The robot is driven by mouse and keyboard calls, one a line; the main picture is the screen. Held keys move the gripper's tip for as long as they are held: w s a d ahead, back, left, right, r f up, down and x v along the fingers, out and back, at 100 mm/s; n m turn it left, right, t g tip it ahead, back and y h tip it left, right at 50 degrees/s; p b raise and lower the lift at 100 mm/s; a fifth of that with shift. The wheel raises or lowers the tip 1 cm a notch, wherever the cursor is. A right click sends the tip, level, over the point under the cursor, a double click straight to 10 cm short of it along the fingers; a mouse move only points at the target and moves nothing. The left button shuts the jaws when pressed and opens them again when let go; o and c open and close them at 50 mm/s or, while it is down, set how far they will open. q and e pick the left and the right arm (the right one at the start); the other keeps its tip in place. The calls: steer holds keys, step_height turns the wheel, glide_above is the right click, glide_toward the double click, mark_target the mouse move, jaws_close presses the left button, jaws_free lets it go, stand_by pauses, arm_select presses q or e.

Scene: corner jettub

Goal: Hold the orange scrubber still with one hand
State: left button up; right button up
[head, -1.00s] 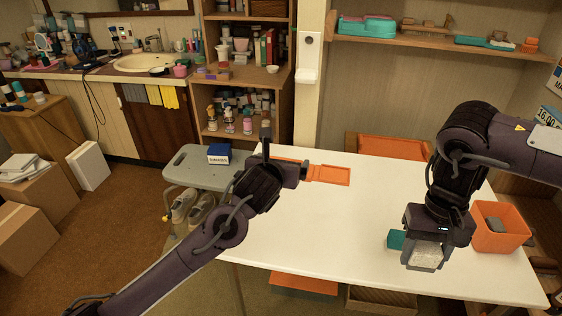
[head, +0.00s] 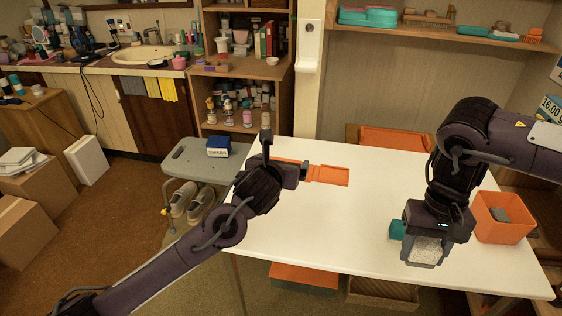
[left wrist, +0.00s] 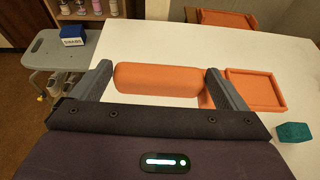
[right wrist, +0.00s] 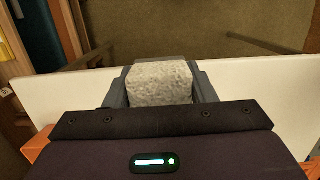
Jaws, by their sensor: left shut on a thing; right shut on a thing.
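The orange scrubber (left wrist: 155,79) is a rounded orange block between the two fingers of my left gripper (left wrist: 158,85) in the left wrist view. Both fingers meet its ends, so the gripper is shut on it, at the table's far left side. In the head view my left gripper (head: 285,155) hides most of it. My right gripper (head: 425,248) points down over the table's near right part. It is shut on a pale grey speckled block (right wrist: 160,83), which also shows in the head view (head: 424,251).
A flat orange tray (head: 329,175) lies on the white table (head: 330,230) beside the left gripper. A teal block (head: 397,230) is close beside the right gripper. An orange bin (head: 503,222) with a grey item stands to the right. The table's middle is clear.

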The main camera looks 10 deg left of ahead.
arm_select(q)
steer(key=shift+f+b, duration=6.2)
steer(key=shift+f, duration=1.8)
steer(key=shift+r, duration=0.1)
